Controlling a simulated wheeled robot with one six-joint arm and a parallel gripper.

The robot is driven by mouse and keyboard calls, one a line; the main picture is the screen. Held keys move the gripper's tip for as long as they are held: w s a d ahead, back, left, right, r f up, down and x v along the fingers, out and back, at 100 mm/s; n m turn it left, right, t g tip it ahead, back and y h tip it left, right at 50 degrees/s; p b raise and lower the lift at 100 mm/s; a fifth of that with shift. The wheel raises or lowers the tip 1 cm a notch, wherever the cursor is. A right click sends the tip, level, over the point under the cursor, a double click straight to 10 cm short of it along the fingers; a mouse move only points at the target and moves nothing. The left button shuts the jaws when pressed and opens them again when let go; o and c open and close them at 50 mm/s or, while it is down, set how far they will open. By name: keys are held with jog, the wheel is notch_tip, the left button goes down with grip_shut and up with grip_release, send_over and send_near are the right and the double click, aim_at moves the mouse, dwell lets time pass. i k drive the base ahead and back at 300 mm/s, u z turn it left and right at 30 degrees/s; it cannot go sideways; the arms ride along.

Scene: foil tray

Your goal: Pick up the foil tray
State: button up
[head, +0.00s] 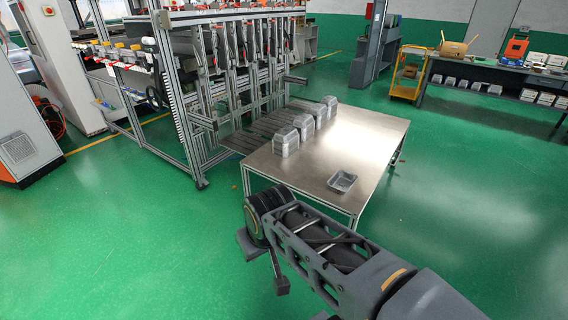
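A single small silver foil tray (342,181) lies by itself near the front edge of the metal table. It looks upright, with its open side up, and its inside looks empty. My arm reaches in from the lower right, in front of the table. My gripper (263,264) is at its left end, over the green floor, lower left of the tray and well apart from it. Its two dark fingers stand apart with floor showing between them, and nothing is held.
Several stacks of foil trays (286,141) stand along the left side of the metal table (345,140). A large framed machine (190,80) adjoins that side. The table's right part is bare. Open green floor lies right and front. A bench and yellow cart (408,73) stand far back.

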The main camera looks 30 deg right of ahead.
aim_at(342, 180)
jog(key=u, duration=0.1)
jog(key=i, duration=1.7)
jog(key=z, duration=0.85)
jog(key=i, duration=0.9)
jog(key=z, duration=1.45)
jog(key=i, duration=0.5)
jog(key=z, duration=0.35)
